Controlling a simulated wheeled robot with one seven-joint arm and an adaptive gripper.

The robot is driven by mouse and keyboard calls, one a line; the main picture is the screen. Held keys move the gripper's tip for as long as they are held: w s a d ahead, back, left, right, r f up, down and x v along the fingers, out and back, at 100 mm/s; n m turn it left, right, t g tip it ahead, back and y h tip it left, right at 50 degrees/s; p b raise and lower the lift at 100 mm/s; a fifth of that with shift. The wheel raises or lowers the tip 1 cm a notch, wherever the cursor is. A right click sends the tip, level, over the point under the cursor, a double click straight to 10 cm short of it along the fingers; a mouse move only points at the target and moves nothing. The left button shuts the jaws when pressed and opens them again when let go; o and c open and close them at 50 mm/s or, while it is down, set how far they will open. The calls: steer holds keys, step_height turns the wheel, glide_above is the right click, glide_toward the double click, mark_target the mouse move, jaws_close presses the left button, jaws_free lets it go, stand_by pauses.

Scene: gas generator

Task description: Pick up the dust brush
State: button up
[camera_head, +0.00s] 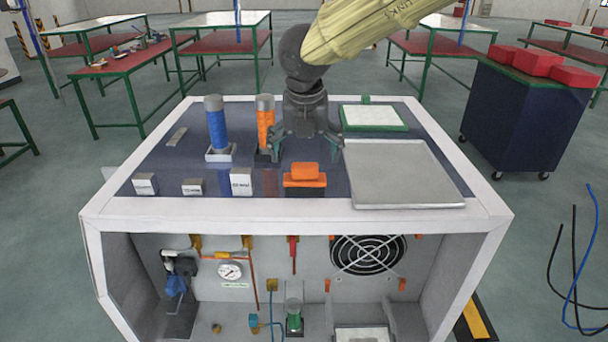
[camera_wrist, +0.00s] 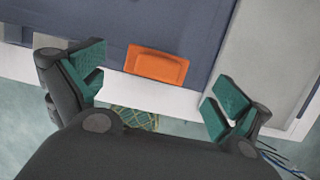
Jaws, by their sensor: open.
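A small orange block-shaped thing (camera_head: 305,178) with a raised orange top and a dark band sits near the front middle of the generator's dark top. It looks like the dust brush, but I cannot make out bristles. In the wrist view the orange thing (camera_wrist: 157,65) lies beyond and between my fingers, untouched. My gripper (camera_head: 305,150) points down over the top, just behind the orange thing in the head view. Its green-padded fingers are wide apart and empty; both also show in the wrist view (camera_wrist: 160,92).
A flat grey tray (camera_head: 400,178) lies close on the right, with a green-framed white pad (camera_head: 372,118) behind it. A blue cylinder (camera_head: 216,125) and an orange cylinder (camera_head: 265,122) stand on the left. Small white boxes, including one (camera_head: 241,182), line the front. A pale raised rim (camera_head: 300,211) borders the top.

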mark_target(306, 164)
steer(key=x, duration=0.3)
steer(key=shift+w, duration=0.2)
steer(key=shift+s+d+f+p, duration=0.1)
steer(key=shift+s+f+p, duration=0.1)
steer(key=shift+p, duration=0.25)
steer(key=shift+p+x, duration=0.75)
steer(key=shift+x, duration=1.6)
steer(key=shift+s, duration=0.1)
steer(key=c, duration=0.9)
